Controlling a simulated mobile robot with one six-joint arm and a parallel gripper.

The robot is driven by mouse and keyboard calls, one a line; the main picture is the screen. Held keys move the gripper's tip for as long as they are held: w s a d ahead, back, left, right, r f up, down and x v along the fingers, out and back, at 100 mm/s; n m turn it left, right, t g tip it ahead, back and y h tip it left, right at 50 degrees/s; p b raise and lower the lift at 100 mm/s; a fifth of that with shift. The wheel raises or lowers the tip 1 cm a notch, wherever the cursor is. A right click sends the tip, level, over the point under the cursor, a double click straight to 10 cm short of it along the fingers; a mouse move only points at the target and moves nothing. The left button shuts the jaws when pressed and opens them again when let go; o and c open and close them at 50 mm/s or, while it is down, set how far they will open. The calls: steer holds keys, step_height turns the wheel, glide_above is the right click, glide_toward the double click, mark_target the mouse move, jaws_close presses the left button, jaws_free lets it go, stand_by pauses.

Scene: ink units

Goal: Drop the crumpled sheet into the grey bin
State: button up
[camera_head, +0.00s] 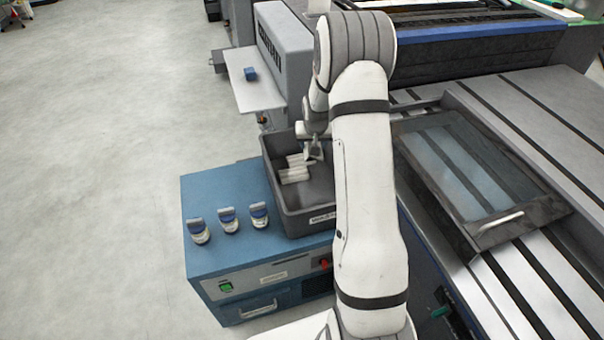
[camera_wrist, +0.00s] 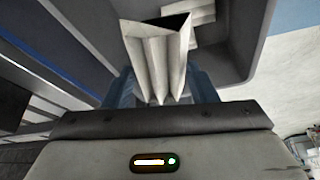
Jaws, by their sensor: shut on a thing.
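The grey bin (camera_head: 303,222) stands on a blue cabinet, left of my arm. White folded paper (camera_head: 293,174) lies inside it. My gripper (camera_head: 315,152) is over the bin, partly hidden by my arm in the head view. In the wrist view my gripper (camera_wrist: 160,92) is shut on the crumpled sheet (camera_wrist: 153,58), a white pleated piece that sticks out beyond the fingers. Behind it, other white paper (camera_wrist: 204,14) lies in the bin (camera_wrist: 240,40). I cannot tell how far the held sheet is above the bin floor.
The blue cabinet (camera_head: 215,262) carries three blue-and-white items (camera_head: 228,218) left of the bin. A grey unit with a white shelf (camera_head: 262,98) holding a small blue block (camera_head: 250,74) stands behind. A large machine (camera_head: 480,170) fills the right. Floor at left is clear.

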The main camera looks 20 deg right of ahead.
steer(key=shift+d+f, duration=0.15)
steer(key=shift+f, duration=0.4)
steer(key=f+b, duration=0.1)
steer(key=f, duration=0.1)
steer(key=f+b, duration=0.1)
steer(key=f, duration=0.1)
steer(key=shift+a+f+b, duration=0.2)
steer(key=shift+f+b, duration=0.2)
steer(key=o, duration=1)
steer(key=shift+o, duration=0.2)
steer(key=shift+r, duration=0.1)
steer(key=shift+v, duration=3.8)
